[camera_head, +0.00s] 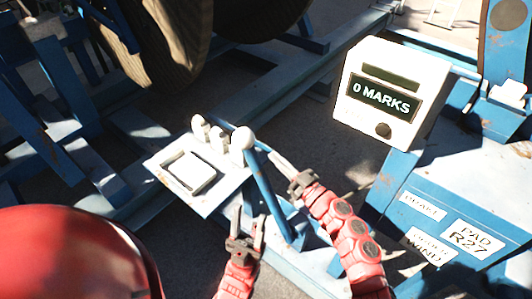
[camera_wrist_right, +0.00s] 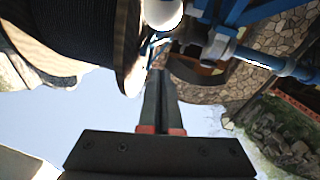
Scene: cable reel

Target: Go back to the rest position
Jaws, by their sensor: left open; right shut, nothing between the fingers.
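My left gripper (camera_head: 249,214) is the lower one in the head view. Its two fingers stand apart and point up the picture, with nothing between them. It is just below the white control panel (camera_head: 222,205). My right gripper (camera_head: 276,158) is shut and empty, to the right of the panel and close to the white-knobbed blue lever (camera_head: 262,180). I cannot tell whether it touches the lever. In the right wrist view its fingers (camera_wrist_right: 158,85) lie together and hold nothing.
A white counter box (camera_head: 390,90) reading "0 MARKS" stands right of my grippers. Below it is a blue frame with labels, one reading "PAD R27" (camera_head: 470,240). A large reel (camera_head: 165,40) stands at the back. Blue beams cross the ground around the panel.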

